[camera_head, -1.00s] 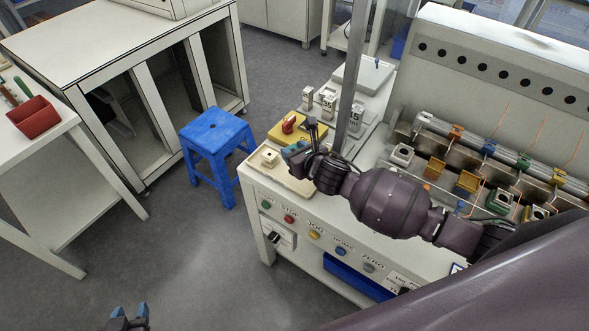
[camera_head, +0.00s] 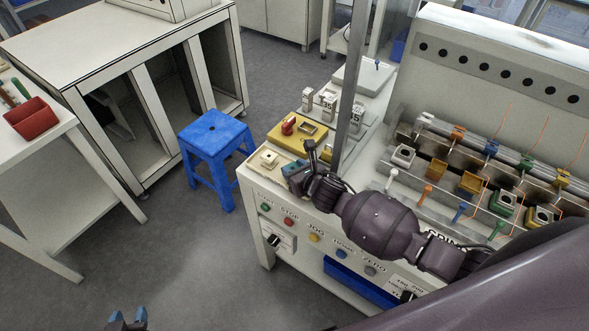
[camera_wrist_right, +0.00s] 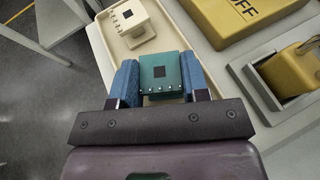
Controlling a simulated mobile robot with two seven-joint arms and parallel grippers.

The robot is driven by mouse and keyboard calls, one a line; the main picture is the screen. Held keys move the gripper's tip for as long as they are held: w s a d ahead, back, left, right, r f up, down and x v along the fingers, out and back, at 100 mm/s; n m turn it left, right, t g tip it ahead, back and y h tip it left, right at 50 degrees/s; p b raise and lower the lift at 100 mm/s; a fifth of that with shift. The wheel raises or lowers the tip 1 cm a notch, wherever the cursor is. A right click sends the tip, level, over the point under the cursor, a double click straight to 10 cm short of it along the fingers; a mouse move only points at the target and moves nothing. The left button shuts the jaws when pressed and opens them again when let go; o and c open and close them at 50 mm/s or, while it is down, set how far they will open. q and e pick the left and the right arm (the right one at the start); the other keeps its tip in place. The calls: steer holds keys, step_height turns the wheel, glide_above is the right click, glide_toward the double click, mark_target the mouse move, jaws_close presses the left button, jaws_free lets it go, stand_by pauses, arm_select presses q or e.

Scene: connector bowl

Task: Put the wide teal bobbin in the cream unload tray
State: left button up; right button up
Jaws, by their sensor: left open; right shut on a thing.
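The wide teal bobbin (camera_wrist_right: 160,74) is between the blue fingers of my right gripper (camera_wrist_right: 161,82), which is shut on it. In the head view the right gripper (camera_head: 296,174) is at the right part of the cream unload tray (camera_head: 259,173), with the teal bobbin (camera_head: 289,168) showing at its tip. Whether the bobbin touches the tray floor I cannot tell. A cream bobbin (camera_head: 269,159) sits in the tray left of it; it also shows in the wrist view (camera_wrist_right: 131,21). My left gripper (camera_head: 128,316) is open and empty at the bottom edge, over the floor.
A yellow box with a red knob (camera_head: 288,127) stands behind the tray. A grey post (camera_head: 351,85) rises nearby. Weight blocks (camera_head: 328,103) stand farther back. Bobbins on a rack (camera_head: 470,182) are at the right. A blue stool (camera_head: 212,140) stands left of the bench.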

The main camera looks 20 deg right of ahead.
steer(key=shift+f, duration=0.2)
steer(key=o, duration=0.9)
steer(key=shift+r, duration=0.1)
